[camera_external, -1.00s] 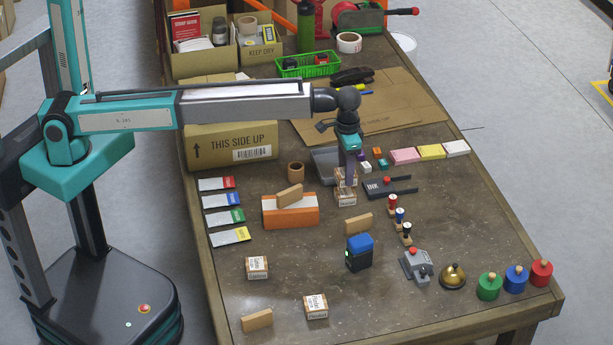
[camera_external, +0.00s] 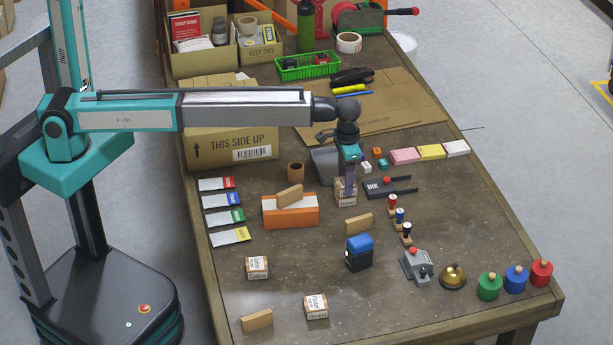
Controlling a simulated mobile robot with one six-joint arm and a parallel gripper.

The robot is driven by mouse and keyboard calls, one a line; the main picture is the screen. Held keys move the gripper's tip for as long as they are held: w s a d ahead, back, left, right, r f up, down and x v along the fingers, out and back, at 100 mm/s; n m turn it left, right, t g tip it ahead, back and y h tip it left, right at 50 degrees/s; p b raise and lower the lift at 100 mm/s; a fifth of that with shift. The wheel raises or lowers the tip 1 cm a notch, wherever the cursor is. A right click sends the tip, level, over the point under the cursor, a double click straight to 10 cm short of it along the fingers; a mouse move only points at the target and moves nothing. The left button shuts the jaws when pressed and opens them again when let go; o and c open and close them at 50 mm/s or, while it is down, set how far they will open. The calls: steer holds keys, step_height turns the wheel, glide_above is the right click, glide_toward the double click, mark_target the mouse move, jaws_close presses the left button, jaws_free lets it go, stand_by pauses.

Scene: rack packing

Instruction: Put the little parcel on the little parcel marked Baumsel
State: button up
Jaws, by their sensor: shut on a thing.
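My gripper (camera_external: 348,185) points straight down over the right-centre of the table, shut on a little white-and-brown parcel (camera_external: 341,186). The lower front of a little parcel (camera_external: 346,202) shows directly below its fingers. The two overlap in this view, so I cannot tell whether they touch. Two other little parcels with printed labels stand apart on the table, one at front left (camera_external: 257,268) and one nearer the front edge (camera_external: 316,307). The labels are too small to read surely, so I cannot tell which is marked Baumsel.
An ink pad holder (camera_external: 390,187) lies close right. An orange-and-white box (camera_external: 290,212) bears a wooden block. Stamps (camera_external: 398,215) stand front right. The front-left table is mostly clear.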

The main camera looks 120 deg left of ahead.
steer(key=shift+f, duration=0.15)
steer(key=o, duration=1.1)
steer(key=shift+r, duration=0.25)
step_height(320, 180, up, 12)
steer(key=b, duration=0.3)
